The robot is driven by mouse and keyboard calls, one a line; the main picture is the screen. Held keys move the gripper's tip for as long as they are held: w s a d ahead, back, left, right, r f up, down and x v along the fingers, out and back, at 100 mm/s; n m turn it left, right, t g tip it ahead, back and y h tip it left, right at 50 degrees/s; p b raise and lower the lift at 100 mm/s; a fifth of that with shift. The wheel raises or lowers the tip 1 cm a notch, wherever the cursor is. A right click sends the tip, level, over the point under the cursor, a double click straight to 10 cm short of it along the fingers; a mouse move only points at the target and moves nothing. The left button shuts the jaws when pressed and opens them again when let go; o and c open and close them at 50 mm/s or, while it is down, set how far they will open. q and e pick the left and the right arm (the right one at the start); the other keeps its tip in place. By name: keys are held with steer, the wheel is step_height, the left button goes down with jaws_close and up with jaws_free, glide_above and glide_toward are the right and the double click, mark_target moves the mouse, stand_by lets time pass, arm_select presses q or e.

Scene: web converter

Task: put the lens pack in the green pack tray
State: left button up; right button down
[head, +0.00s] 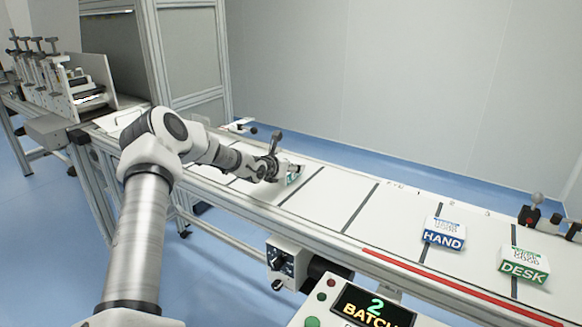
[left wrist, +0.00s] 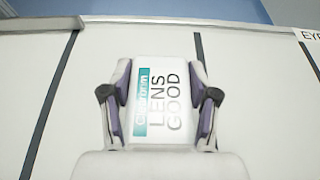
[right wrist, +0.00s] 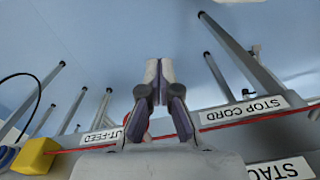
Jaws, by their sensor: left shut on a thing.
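The lens pack (left wrist: 160,100) is a white pack with a teal band and the words LENS GOOD, seen in the left wrist view. My left gripper (left wrist: 160,88) is shut on it, one finger on each side. In the head view my left gripper (head: 287,171) is over the white conveyor, and a small part of the lens pack (head: 294,178) shows at its fingers. I cannot tell whether the pack touches the belt. My right gripper (right wrist: 159,68) shows in the right wrist view with its fingertips together and nothing between them. No green pack tray shows in these frames.
A blue HAND pack (head: 444,234) and a green DESK pack (head: 524,266) lie on the conveyor at the right. A BATCH panel (head: 372,307) stands at the front. A red cord (right wrist: 255,119) runs along the rail. The belt between my left gripper and the HAND pack is clear.

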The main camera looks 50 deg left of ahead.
arm_select(q)
steer(key=shift+f, duration=0.15)
steer(key=o, duration=1.3)
steer(key=shift+c, duration=0.2)
